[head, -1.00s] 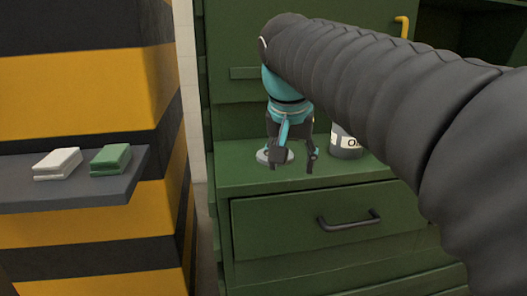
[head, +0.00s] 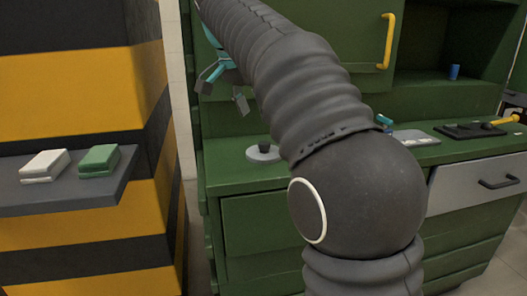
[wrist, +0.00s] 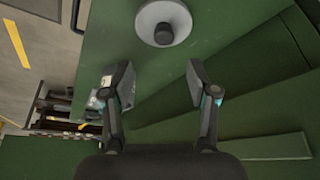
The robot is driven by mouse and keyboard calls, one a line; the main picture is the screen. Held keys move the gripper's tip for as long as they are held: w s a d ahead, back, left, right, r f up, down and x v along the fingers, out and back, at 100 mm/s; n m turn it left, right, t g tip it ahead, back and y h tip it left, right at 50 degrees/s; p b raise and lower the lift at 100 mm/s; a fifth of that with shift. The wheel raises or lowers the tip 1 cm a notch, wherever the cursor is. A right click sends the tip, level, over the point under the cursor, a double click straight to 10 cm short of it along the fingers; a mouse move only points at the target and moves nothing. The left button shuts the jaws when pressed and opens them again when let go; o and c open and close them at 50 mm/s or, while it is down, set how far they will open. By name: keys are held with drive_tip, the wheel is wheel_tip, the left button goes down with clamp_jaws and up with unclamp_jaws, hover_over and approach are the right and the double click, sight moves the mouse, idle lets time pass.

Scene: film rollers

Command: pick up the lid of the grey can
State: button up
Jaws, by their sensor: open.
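The lid, a round light grey disc with a dark knob (head: 256,156), lies on the green cabinet top, apart from any can. In the wrist view the lid (wrist: 145,20) shows from above near the top edge, beyond my fingertips. My gripper (head: 224,95) is open and empty, raised above and to the left of the lid in the head view. In the wrist view my gripper (wrist: 153,85) has its fingers wide apart with nothing between them. The grey can is not visible in the head view; my arm covers that area.
A grey shelf (head: 60,198) at left holds a white box (head: 45,165) and a green box (head: 99,160). A yellow handle (head: 387,42) is on the upper green cabinet. A blue cup (head: 454,72) stands in a recess. A dark tray (head: 468,131) lies at right.

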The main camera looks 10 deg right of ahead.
hover_over(263, 143)
drive_tip(key=s+a, duration=0.1)
drive_tip(key=s, duration=0.1)
wheel_tip(263, 143, down, 4)
drive_tip(key=shift+w+a+f, duration=0.15)
drive_tip(key=shift+f, duration=0.05)
drive_tip(key=shift+a+x, duration=0.15)
drive_tip(key=shift+x, duration=1.2)
drive_tip(key=shift+a+x, duration=0.2)
drive_tip(key=shift+x, duration=1.2)
drive_tip(key=shift+w+f, duration=0.1)
clamp_jaws()
